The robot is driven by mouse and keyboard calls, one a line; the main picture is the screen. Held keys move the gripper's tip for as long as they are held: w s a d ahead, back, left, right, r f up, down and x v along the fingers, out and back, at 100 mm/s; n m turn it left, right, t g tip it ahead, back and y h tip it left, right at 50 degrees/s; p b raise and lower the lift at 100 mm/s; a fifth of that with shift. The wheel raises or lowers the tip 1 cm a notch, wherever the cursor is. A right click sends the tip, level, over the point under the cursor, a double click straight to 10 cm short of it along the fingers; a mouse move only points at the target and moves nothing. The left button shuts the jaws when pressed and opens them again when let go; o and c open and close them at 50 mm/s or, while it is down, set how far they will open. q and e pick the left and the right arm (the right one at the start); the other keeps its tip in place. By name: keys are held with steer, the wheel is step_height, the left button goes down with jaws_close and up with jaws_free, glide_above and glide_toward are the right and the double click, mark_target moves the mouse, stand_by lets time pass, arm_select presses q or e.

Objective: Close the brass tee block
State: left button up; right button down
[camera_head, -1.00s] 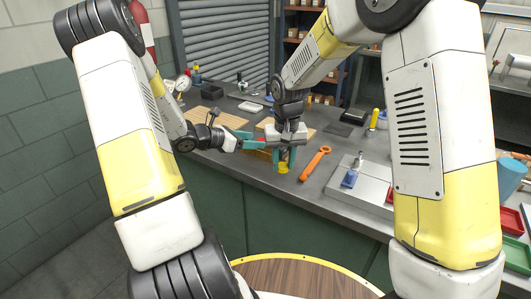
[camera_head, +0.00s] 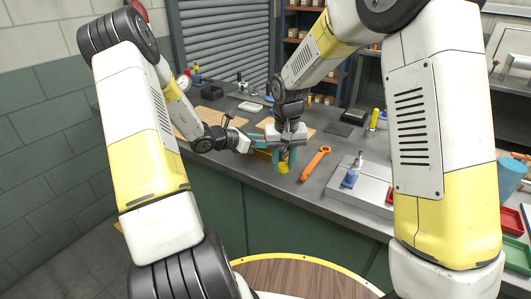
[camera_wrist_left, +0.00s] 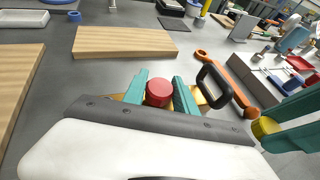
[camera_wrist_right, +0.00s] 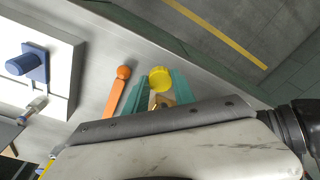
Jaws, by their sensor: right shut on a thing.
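A brass piece (camera_wrist_right: 158,100) with a round yellow end (camera_wrist_right: 160,78) is between the teal fingers of my right gripper (camera_wrist_right: 157,90), which is shut on it. The yellow end also shows below the right fingers in the head view (camera_head: 284,168) and at right in the left wrist view (camera_wrist_left: 265,128). It may be part of the brass tee block; the fingers hide much of it. A red round cap (camera_wrist_left: 158,92) is between the fingers of my left gripper (camera_wrist_left: 160,85), with brass-coloured parts (camera_wrist_left: 201,97) beside them. I cannot tell whether these fingers touch the cap.
A black curved handle (camera_wrist_left: 214,84) stands just right of the left fingers. An orange wrench-like tool (camera_head: 315,163) lies right of the grippers. Wooden boards (camera_wrist_left: 125,42) lie behind. A grey fixture (camera_head: 372,185) with a blue part is further right. The bench's front edge is close.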

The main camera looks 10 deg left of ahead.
arm_select(q)
jaws_close()
step_height(320, 180, up, 10)
steer(key=shift+r, duration=0.1)
stand_by(0.5)
steer(key=shift+c, duration=0.5)
jaws_free()
jaws_close()
